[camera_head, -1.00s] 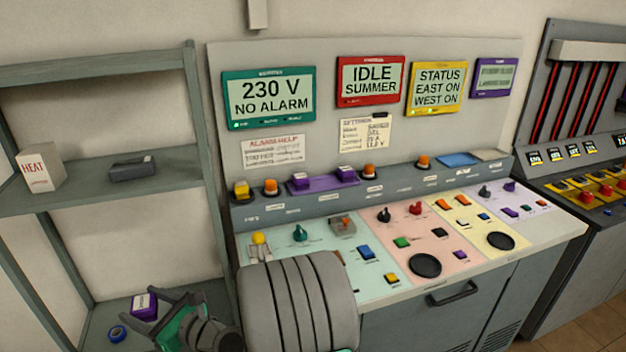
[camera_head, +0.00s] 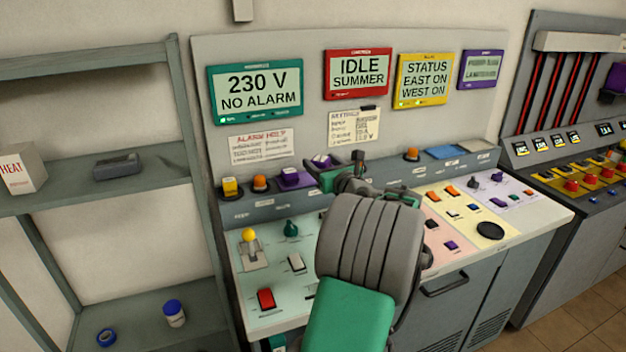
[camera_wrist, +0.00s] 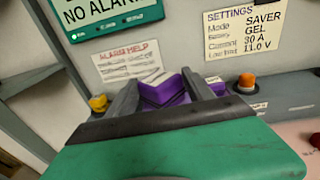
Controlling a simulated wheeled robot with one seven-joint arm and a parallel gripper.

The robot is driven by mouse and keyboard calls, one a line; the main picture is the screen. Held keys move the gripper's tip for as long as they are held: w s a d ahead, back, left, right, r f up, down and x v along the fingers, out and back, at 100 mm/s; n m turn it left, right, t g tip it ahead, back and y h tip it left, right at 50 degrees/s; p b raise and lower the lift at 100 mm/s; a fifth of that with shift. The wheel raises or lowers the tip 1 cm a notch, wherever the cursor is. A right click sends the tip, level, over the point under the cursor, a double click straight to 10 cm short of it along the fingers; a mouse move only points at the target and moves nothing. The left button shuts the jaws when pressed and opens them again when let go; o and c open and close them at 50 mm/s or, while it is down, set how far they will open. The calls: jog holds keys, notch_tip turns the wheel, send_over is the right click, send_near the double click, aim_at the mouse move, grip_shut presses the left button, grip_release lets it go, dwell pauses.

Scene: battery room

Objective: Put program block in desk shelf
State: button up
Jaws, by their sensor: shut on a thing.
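My gripper (camera_head: 328,174) is at the console's back ledge (camera_head: 385,186). In the wrist view its two fingers (camera_wrist: 160,92) are shut on a purple program block (camera_wrist: 172,96) with a white label; this block also shows in the head view (camera_head: 321,161). The block is over or at the purple section (camera_head: 299,184) of the ledge; I cannot tell whether it touches. Another purple block (camera_head: 290,175) stands on that section to its left. My gripper and arm hide the right part of the section. More purple with a pale label (camera_wrist: 216,84) shows beside the right finger.
Yellow (camera_head: 230,186) and orange (camera_head: 260,183) buttons stand left of the purple section, another orange button (camera_head: 412,154) to the right. The sloped panel has knobs and switches. The left rack holds a HEAT box (camera_head: 18,170), a grey device (camera_head: 117,165), blue tape (camera_head: 106,338) and a bottle (camera_head: 174,313).

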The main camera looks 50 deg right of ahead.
jog(key=d+r, duration=0.3)
jog(key=shift+m+h, duration=0.3)
jog(key=shift+h, duration=0.1)
jog(key=w+d+f+p, duration=0.1)
jog(key=w+d+f, duration=0.1)
jog(key=w+f, duration=0.1)
jog(key=w+d+f+p, duration=0.1)
jog(key=w+d+f, duration=0.2)
jog(key=w, duration=0.1)
jog(key=w+d+f+p, duration=0.1)
jog(key=w+d+f, duration=0.1)
jog(key=w+f, duration=0.2)
jog(key=shift+w+d+f, duration=0.1)
jog(key=shift+w+d, duration=0.05)
jog(key=shift+d, duration=0.25)
notch_tip(320, 180, down, 3)
jog(key=shift+p, duration=0.6)
jog(key=shift+f, duration=0.2)
jog(key=o, duration=1.1)
jog(key=shift+o, duration=0.2)
jog(key=shift+r, duration=0.15)
jog(key=b+v, duration=0.2)
jog(key=v, duration=1)
jog(key=shift+r, duration=0.2)
